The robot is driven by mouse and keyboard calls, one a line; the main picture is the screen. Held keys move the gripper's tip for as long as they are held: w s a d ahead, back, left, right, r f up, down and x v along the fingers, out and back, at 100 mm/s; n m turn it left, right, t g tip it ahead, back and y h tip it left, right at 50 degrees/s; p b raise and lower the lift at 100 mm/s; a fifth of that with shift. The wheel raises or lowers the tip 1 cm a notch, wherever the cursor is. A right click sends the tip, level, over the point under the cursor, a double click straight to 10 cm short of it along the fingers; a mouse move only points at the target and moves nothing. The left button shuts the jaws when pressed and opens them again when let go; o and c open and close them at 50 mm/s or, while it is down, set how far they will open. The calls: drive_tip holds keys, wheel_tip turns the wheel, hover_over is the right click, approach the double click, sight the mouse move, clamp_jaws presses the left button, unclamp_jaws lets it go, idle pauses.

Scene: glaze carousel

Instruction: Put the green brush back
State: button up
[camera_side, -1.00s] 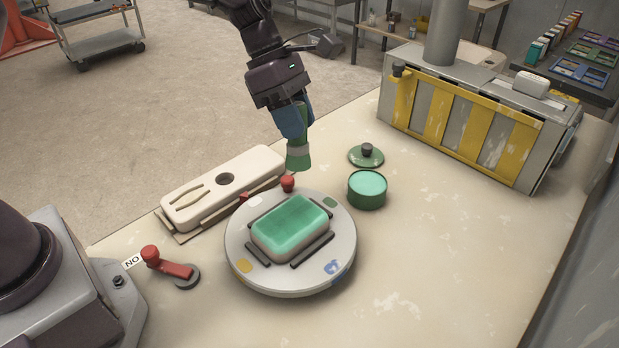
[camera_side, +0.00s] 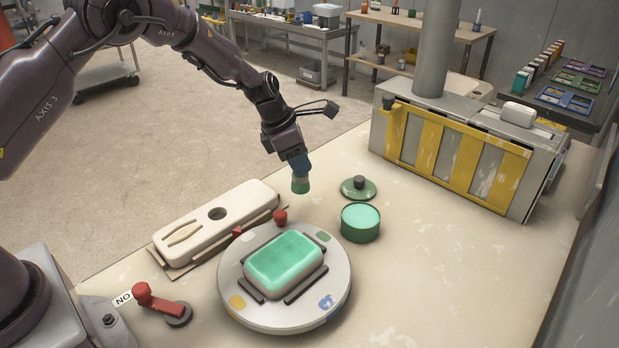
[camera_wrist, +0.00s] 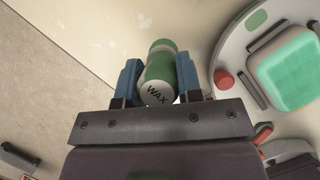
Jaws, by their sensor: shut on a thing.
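My gripper (camera_side: 300,165) is shut on the green brush (camera_side: 300,186), a thick green piece with a pale band. It holds the brush roughly upright above the back of the table, behind the turntable. In the wrist view the brush (camera_wrist: 160,75) sits between the two blue fingers, its pale end marked "WAX". A cream holder (camera_side: 240,205) with a round dark hole and a wavy slot lies left of the brush, apart from it. An open green pot (camera_side: 360,223) stands to the right, its green lid (camera_side: 358,188) lying behind it.
A round turntable (camera_side: 237,285) carries a green-topped block (camera_side: 285,262) between dark bars. A red knob (camera_side: 280,215) stands at its back edge. A grey and yellow box (camera_side: 455,150) stands at back right. The right front table is clear.

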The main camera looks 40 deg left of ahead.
drive_tip(key=shift+w+f, duration=0.5)
drive_tip(key=shift+f, duration=0.55)
drive_tip(key=shift+w+f, duration=0.5)
drive_tip(key=shift+f, duration=0.6)
drive_tip(key=shift+w+f, duration=0.5)
drive_tip(key=shift+f, duration=0.55)
drive_tip(key=o, duration=0.9)
drive_tip(key=shift+f, duration=0.15)
drive_tip(key=shift+o, duration=0.2)
